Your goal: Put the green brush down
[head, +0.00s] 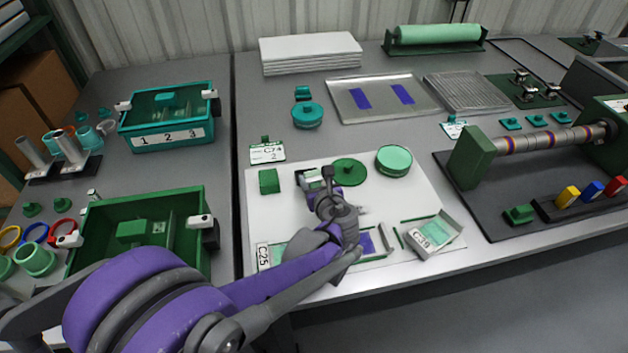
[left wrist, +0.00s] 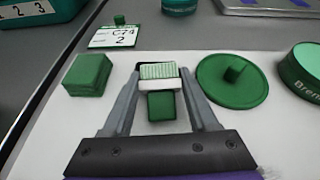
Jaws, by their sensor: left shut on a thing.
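My left gripper (head: 316,181) is over the white sheet (head: 340,170) on the table. In the left wrist view its two fingers (left wrist: 160,95) are closed on the green brush (left wrist: 161,104), which has a green block, a white band and pale bristles. The brush (head: 306,177) is partly hidden by the gripper in the head view. I cannot tell whether it touches the sheet. It is between a green block (left wrist: 88,75) on the left and a flat green disc with a knob (left wrist: 232,80) on the right. My right gripper is not in view.
A round green tin (head: 394,160) stands right of the disc. A C74 card (head: 267,153) lies behind the block. A green bin (head: 137,222) is at left, a roller stand (head: 545,140) at right.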

